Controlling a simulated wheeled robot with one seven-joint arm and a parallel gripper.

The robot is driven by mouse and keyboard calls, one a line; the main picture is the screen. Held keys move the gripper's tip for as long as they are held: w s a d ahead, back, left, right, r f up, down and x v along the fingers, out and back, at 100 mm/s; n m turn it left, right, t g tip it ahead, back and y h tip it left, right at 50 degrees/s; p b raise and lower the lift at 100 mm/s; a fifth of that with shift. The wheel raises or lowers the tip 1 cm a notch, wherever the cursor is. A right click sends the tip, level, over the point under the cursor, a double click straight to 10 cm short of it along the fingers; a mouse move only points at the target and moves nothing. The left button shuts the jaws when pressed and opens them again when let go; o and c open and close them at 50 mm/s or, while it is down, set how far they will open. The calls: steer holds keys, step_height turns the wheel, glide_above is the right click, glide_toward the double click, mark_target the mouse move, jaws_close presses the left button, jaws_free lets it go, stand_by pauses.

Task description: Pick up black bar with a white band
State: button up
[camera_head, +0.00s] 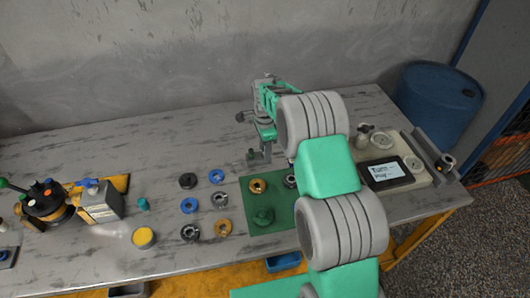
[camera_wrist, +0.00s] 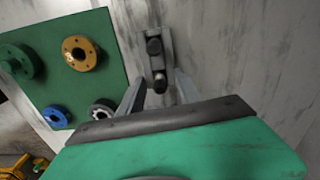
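In the wrist view, a dark bar (camera_wrist: 154,47) with black ends and a lighter stretch in its middle lies along a narrow grey holder (camera_wrist: 166,38). My gripper (camera_wrist: 160,90) is open there, with one finger on each side of the bar's nearer end. I cannot tell whether either finger touches the bar or how far above it they are. In the head view, my gripper (camera_head: 259,156) points down at the table behind the green mat. The bar cannot be made out there.
The green mat (camera_head: 285,219) holds an orange ring (camera_head: 258,186) and a green part (camera_head: 263,217). Several loose rings lie left of it. A tablet (camera_head: 386,174) and a grey channel (camera_head: 432,151) are on the right. The table's back left is clear.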

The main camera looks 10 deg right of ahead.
jaws_close()
steer(key=shift+r, duration=0.1)
stand_by(0.6)
steer(key=shift+r+b, duration=0.45)
steer(key=shift+r, duration=0.1)
steer(key=s+d+r+b, duration=0.3)
steer(key=s+d+r, duration=0.1)
steer(key=s+r, duration=0.7)
steer(key=shift+s+r+b, duration=0.4)
steer(key=shift+s, duration=0.8)
